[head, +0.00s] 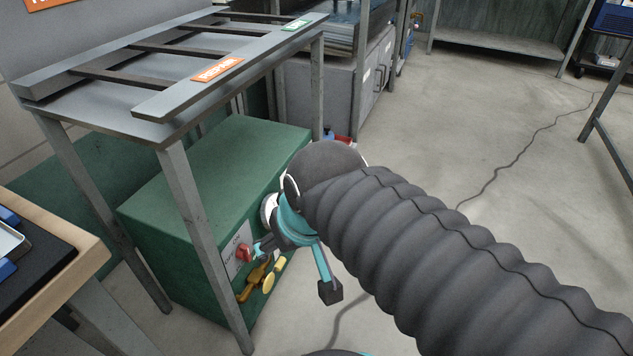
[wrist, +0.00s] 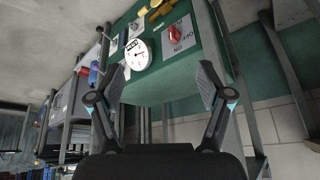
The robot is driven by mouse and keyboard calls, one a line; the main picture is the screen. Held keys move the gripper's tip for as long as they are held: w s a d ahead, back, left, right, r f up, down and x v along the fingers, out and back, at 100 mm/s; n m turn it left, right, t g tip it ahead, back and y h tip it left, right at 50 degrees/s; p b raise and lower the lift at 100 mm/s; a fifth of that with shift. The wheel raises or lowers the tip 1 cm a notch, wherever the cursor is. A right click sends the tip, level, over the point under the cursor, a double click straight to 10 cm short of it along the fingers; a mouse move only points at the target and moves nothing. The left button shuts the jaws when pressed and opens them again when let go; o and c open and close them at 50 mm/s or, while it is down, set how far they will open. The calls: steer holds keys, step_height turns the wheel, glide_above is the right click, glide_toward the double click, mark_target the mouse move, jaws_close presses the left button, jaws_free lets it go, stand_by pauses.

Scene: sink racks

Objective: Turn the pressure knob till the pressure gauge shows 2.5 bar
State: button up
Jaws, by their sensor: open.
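A green cabinet (head: 215,165) carries a round white gauge (wrist: 137,55) on its front. The gauge's edge (head: 268,208) shows beside my gripper in the head view. Its needle is too small to read. A red switch (wrist: 175,33) sits on a plate marked ON and OFF; it also shows in the head view (head: 244,252). Which control is the pressure knob, I cannot tell. My gripper (wrist: 162,78) is open and empty, its fingers spread before the cabinet front. In the head view my gripper (head: 296,268) partly covers the panel.
Yellow handles (head: 273,275) stick out near the red switch. A metal rack (head: 165,125) stands over the cabinet, its legs close to the front. Red and blue parts (wrist: 90,72) lie beyond the gauge. A wooden-edged table (head: 75,270) is at left.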

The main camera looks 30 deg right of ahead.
steer(key=w+d+f+m+g+y+b, duration=0.1)
steer(key=w+d+f+m+y+b, duration=0.15)
steer(key=w+f+m+y, duration=0.4)
steer(key=w+d+f+m+g+y+b, duration=0.1)
steer(key=w+d+f+m+y+b, duration=0.15)
steer(key=w+f+m, duration=0.45)
steer(key=w+d+f+m+t+y+b, duration=0.1)
steer(key=w+d+f+m+t, duration=0.35)
steer(key=d, duration=0.35)
steer(key=w+d+f+m+t+b, duration=0.1)
steer(key=w+d+f+m+t, duration=0.25)
steer(key=d+m, duration=0.35)
steer(key=w+d+f+m+t+y+b, duration=0.1)
steer(key=w+d+f+m+t+b, duration=0.15)
steer(key=w+d+f+m, duration=0.4)
steer(key=w+a+r+n, duration=0.2)
steer(key=w+a, duration=0.4)
steer(key=w, duration=0.3)
steer(key=shift+a+r, duration=0.2)
steer(key=shift+r, duration=0.25)
steer(key=shift+t, duration=0.25)
steer(key=c, duration=1.2)
